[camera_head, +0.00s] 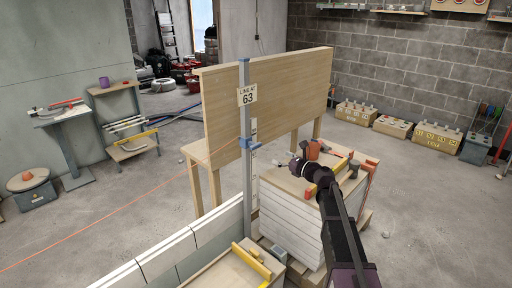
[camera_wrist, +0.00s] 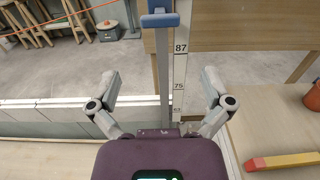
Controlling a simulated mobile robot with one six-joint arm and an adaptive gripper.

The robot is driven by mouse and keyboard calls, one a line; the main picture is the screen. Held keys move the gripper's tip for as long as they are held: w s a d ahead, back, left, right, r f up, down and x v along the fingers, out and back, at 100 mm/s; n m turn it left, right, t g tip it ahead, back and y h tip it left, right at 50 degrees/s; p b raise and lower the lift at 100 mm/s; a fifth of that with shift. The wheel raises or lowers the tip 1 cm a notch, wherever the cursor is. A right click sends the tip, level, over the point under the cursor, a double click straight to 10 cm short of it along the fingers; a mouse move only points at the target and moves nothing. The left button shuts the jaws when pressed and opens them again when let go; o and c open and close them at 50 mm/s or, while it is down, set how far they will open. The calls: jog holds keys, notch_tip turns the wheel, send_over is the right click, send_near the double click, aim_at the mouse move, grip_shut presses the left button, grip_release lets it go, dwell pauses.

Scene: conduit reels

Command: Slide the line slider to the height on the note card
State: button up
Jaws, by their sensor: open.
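The blue line slider (camera_head: 249,143) sits on an upright grey post (camera_head: 246,195), with an orange line running from it to the left. The note card (camera_head: 247,96) on the post above it reads "LINE AT 63". In the wrist view the slider (camera_wrist: 160,19) is at the top, appearing above the 87 mark on the white scale strip (camera_wrist: 180,65); 75 and a small 63 show lower. My gripper (camera_wrist: 161,78) is open and empty, its fingers apart on either side of the post in the picture, below the slider. In the head view my gripper (camera_head: 293,165) is right of the post.
A wooden panel bench (camera_head: 265,95) stands behind the post. A stack of white blocks (camera_head: 285,225) topped with a board, orange pot (camera_head: 313,150) and tools is at the right. A low block wall (camera_head: 185,245) runs left from the post.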

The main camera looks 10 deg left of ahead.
aim_at(257, 147)
jog(key=x, duration=1.3)
jog(key=shift+w+a, duration=0.1)
jog(key=shift+a, duration=0.05)
jog(key=shift+c, duration=0.2)
jog(key=c, duration=1)
